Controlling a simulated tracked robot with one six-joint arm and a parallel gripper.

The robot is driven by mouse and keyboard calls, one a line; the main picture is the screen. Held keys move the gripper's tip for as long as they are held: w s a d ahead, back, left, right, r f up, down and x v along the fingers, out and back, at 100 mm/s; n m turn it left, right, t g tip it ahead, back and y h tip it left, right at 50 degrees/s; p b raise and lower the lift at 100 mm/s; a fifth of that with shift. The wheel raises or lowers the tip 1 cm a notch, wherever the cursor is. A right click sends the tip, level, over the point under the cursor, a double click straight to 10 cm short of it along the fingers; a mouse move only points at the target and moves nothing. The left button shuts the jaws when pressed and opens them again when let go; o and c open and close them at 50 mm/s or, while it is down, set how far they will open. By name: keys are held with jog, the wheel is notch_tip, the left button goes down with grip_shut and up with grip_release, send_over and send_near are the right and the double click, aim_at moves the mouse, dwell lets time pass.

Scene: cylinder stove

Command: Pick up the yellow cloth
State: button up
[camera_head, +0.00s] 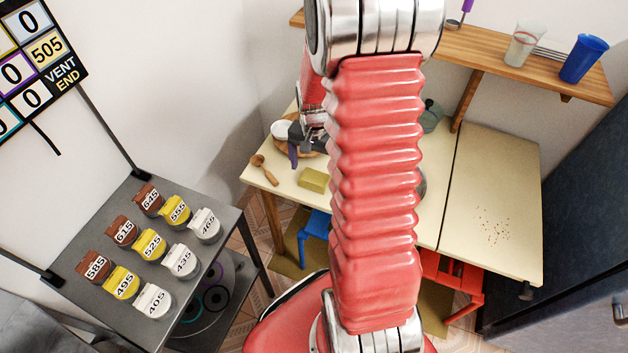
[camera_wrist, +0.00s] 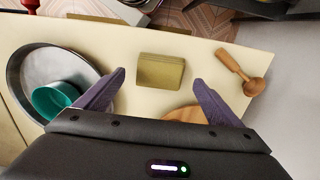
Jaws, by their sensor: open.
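The yellow cloth (camera_head: 313,180) is a small folded olive-yellow block lying on the cream table, near its front edge. In the wrist view the cloth (camera_wrist: 161,71) lies ahead of my gripper, between the lines of its two fingers. My gripper (camera_wrist: 160,88) is open with purple fingers spread wide and nothing between them. The cloth is apart from both fingertips. In the head view my gripper (camera_head: 297,150) is behind and to the left of the cloth, partly hidden by my red arm.
A wooden spoon (camera_wrist: 241,71) lies to the right of the cloth. A round metal pan (camera_wrist: 50,57) with a teal bowl (camera_wrist: 55,98) stands to the left. A wooden board (camera_wrist: 187,115) is beside the right finger. Bare tabletop surrounds the cloth.

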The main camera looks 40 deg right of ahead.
aim_at(314, 178)
jog(key=shift+f, duration=1.5)
jog(key=shift+c, duration=0.7)
jog(key=c, duration=1)
notch_tip(314, 178, up, 10)
